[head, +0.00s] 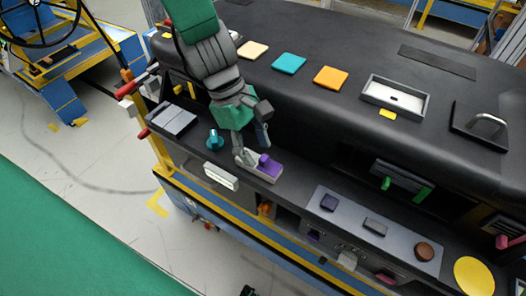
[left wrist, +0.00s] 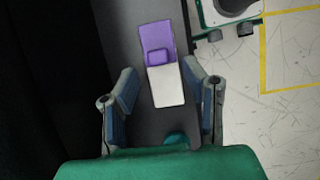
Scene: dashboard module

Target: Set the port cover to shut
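A purple sliding piece with a raised knob (head: 264,161), which looks like the port cover, sits on a pale base (head: 251,157) on the front ledge of the dashboard. In the left wrist view the purple piece (left wrist: 157,36) covers the far part of the strip, and the pale part (left wrist: 166,87) lies bare on the near side. My left gripper (head: 252,149) is over this strip, fingers spread. In the left wrist view the gripper (left wrist: 160,70) is open and empty, with one finger on each side of the strip. My right gripper is not in view.
A teal knob (head: 215,140) and a grey rocker panel (head: 173,120) are left of the strip. A white box (head: 221,176) juts from the front edge. A grey panel with several buttons (head: 375,228) lies to the right. The raised dashboard top (head: 300,40) stands behind.

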